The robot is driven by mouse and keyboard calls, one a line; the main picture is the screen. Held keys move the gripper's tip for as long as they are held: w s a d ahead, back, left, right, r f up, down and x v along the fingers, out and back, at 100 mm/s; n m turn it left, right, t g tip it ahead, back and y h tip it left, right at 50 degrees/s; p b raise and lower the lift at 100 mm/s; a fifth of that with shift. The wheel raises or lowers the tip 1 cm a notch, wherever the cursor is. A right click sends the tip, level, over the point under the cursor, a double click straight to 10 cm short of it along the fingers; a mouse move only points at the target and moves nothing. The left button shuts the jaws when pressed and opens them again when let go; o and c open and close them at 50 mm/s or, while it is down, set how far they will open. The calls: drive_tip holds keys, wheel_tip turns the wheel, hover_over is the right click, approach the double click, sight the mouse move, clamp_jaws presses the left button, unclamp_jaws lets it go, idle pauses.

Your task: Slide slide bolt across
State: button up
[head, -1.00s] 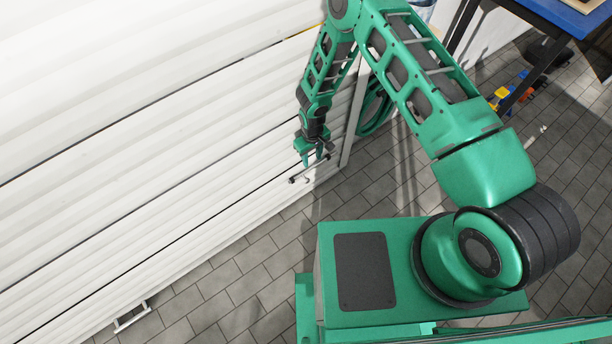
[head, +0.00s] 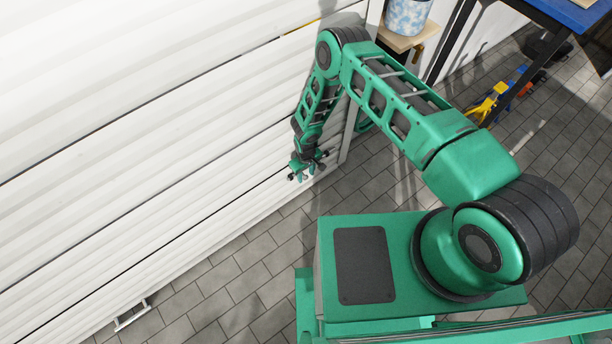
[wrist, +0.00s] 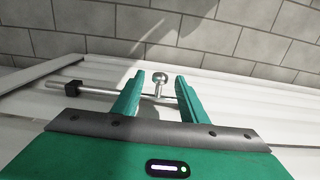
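The slide bolt (wrist: 97,90) is a thin silver rod in the wrist view, lying across the white slatted door (wrist: 35,104). A black piece (wrist: 73,88) is at its left end. A round silver knob (wrist: 159,79) stands up from the rod. My gripper (wrist: 158,76) is open, with one green finger on each side of the knob and a gap visible on both sides. In the head view my gripper (head: 306,174) is low at the door's right part and hides most of the bolt; a small dark end shows just left of it.
White slatted panels (head: 130,130) fill the left side. A small white handle (head: 132,316) sits low on them. The grey tiled floor (head: 240,270) is open below. A blue-topped bench (head: 578,12) and a yellow item (head: 488,103) are at the upper right.

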drive_tip(key=shift+f, duration=0.6)
clamp_jaws()
